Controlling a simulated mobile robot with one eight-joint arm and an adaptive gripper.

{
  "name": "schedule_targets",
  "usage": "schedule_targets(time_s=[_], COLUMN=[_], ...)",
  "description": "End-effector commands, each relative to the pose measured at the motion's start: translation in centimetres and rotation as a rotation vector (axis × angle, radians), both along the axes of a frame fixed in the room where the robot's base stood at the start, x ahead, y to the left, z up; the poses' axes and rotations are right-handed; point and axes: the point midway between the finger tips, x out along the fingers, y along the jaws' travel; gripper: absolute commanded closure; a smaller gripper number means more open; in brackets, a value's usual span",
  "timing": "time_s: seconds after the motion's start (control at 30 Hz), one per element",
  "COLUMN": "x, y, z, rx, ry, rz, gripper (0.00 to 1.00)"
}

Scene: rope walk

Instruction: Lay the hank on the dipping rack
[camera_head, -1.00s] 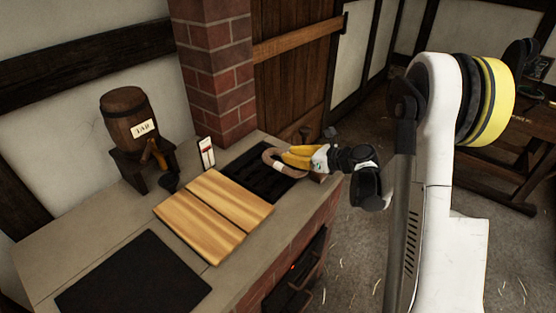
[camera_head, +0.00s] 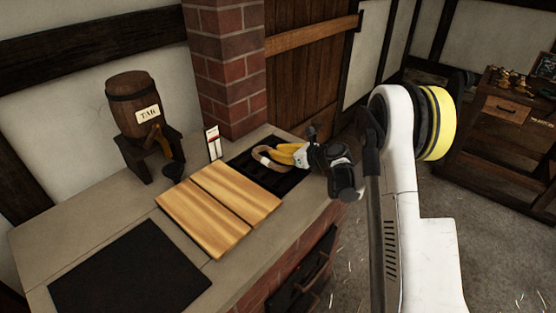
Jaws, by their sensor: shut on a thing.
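The hank (camera_head: 264,157) is a tan loop of rope at the tips of my gripper. My gripper (camera_head: 283,155), with yellow fingers, is shut on the hank and reaches in from the right. The hank is over the dark slatted rack (camera_head: 250,175) set in the counter behind the boards; I take this as the dipping rack. I cannot tell whether the hank touches it. The fingers hide part of the hank, and my gripper and wrist hide the rack's right end.
Wooden boards (camera_head: 217,208) lie beside the rack. A small white and red card (camera_head: 213,143) stands at its left. A tar barrel (camera_head: 135,107) sits on a stand at the back left. A black plate (camera_head: 130,277) lies at the front left. A brick pillar (camera_head: 228,70) rises behind.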

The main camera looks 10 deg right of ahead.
Motion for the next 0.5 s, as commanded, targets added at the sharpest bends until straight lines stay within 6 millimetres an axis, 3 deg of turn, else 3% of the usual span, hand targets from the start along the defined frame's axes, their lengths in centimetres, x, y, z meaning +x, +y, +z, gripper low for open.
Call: schedule_targets(time_s=[0.03,0.1,0.43,0.47,0.5], x=[0.0,-0.02,-0.03,-0.02,-0.02], y=[-0.01,-0.01,-0.03,-0.04,-0.04], z=[-1.38,-2.04,-2.08,-2.13,-2.09], rx=[0.0,0.0,0.0,0.0,0.0], ry=[0.0,0.0,0.0,0.0,0.0], rz=[0.0,0.0,0.0,0.0,0.0], gripper=[1.0,1.0,1.0,0.79,0.67])
